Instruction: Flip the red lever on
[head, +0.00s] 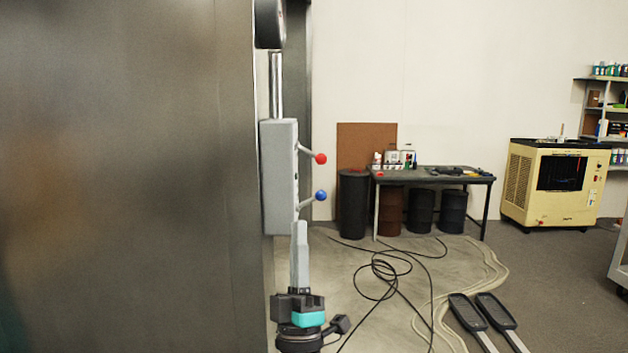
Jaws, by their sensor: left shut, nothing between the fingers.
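The red lever (320,159) is a thin metal rod with a red ball knob. It sticks out to the right and slightly down from a tall grey box (279,178). Below it, a second lever with a blue knob (321,196) slants up to the right. My left gripper (300,226) is at the bottom centre, its grey fingers shut and pointing up. Its tips are just below the blue lever's rod and well below the red knob. It looks empty; I cannot tell whether it touches the box. My right gripper is not in view.
A large dark metal panel (130,180) fills the left side. Behind are a workbench (432,175) with drums under it and a yellow machine (553,186). Black cables (385,270) and two dark paddle-shaped pieces (468,312) show at lower right. The space right of the levers is clear.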

